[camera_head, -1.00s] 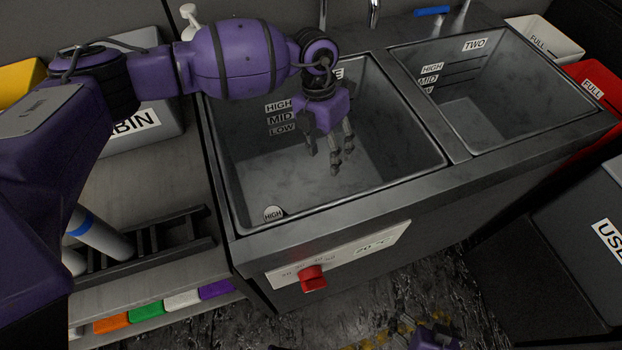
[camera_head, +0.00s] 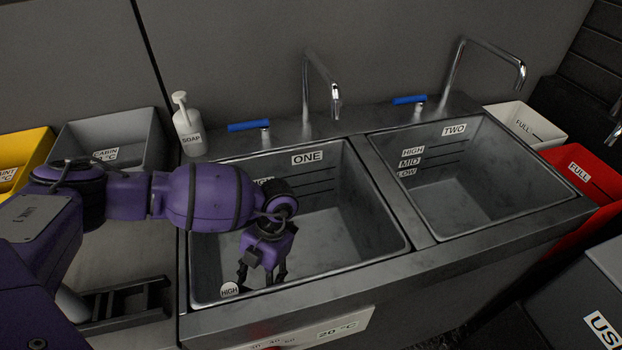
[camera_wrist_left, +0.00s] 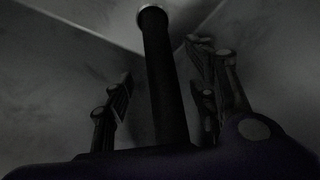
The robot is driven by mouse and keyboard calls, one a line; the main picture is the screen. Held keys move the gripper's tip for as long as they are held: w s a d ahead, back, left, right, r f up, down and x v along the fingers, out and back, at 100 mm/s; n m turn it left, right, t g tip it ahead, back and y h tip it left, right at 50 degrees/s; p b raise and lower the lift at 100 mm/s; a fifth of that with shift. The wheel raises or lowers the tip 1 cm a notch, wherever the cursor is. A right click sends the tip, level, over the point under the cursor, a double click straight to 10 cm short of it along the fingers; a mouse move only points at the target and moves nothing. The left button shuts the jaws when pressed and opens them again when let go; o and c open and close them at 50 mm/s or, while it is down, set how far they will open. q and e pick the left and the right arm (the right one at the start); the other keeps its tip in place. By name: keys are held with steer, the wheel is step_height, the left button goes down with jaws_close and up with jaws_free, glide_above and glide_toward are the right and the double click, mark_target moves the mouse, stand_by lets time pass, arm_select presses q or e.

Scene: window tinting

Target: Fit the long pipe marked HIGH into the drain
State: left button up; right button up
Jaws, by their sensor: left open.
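The pipe marked HIGH shows in the head view as a round white HIGH cap (camera_head: 229,290) at the near left corner of basin ONE (camera_head: 400,225). My left gripper (camera_head: 265,279) points down inside the basin, just right of the cap. In the left wrist view a long dark pipe (camera_wrist_left: 163,75) runs between the spread fingers (camera_wrist_left: 165,95), with a paler ring at its far end. The fingers stand apart from it on both sides. The drain is not clear, so I cannot tell how the pipe's lower end sits. My right gripper is out of view.
Basin TWO (camera_head: 575,200) lies to the right. Taps (camera_head: 306,80) and blue handles (camera_head: 249,125) stand behind the basins, with a soap bottle (camera_head: 188,130) at the back left. A dark rack (camera_head: 125,303) lies left, and a red bin (camera_head: 590,190) right.

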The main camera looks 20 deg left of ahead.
arm_select(q)
steer(key=x, duration=0.5)
steer(key=shift+s+a+r, duration=0.15)
steer(key=shift+s, duration=0.15)
jaws_close()
